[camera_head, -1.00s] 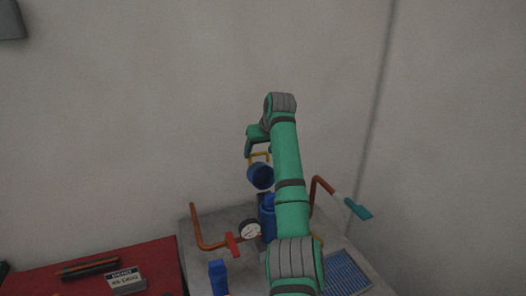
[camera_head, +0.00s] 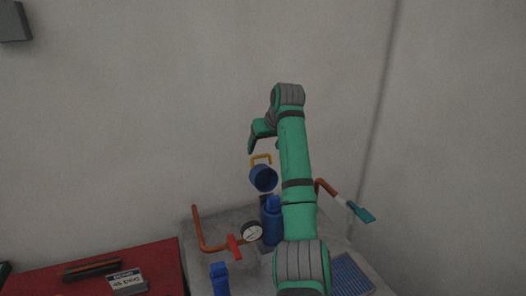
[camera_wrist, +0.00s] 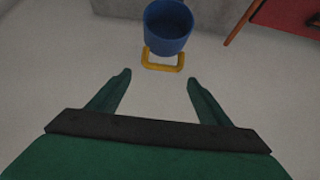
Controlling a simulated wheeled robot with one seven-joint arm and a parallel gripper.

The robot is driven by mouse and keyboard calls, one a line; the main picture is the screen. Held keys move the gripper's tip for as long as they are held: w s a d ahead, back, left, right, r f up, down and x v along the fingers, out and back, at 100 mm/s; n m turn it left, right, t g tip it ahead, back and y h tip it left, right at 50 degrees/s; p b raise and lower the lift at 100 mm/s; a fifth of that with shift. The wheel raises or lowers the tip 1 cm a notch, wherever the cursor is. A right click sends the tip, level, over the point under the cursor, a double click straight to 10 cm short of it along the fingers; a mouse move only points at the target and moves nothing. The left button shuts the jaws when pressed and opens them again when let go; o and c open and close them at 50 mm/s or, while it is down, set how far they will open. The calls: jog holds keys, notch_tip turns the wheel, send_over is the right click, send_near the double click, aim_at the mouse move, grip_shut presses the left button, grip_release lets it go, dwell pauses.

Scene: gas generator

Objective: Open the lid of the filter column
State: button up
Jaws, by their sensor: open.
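The blue filter column (camera_head: 271,230) stands on the grey unit, partly hidden by my arm. Its blue lid (camera_head: 263,179) is tilted up behind and above the column, with its hollow underside facing the head camera. The lid's yellow handle (camera_head: 261,157) sticks up from its far side. In the wrist view the lid (camera_wrist: 168,28) is at the top, with the handle (camera_wrist: 163,65) just beyond my fingertips. My gripper (camera_wrist: 159,78) is open and empty, and the handle is not between its fingers. In the head view my gripper (camera_head: 251,147) is above the handle, apart from it.
A pressure gauge (camera_head: 252,231) and a red valve handle (camera_head: 234,246) sit left of the column. A copper pipe with a teal-handled lever (camera_head: 358,211) is at right. A blue part (camera_head: 219,278) stands in front. A red table (camera_head: 70,272) is at left.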

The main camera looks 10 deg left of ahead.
jog(key=v, duration=0.6)
jog(key=shift+r, duration=0.2)
jog(key=shift+s, duration=0.1)
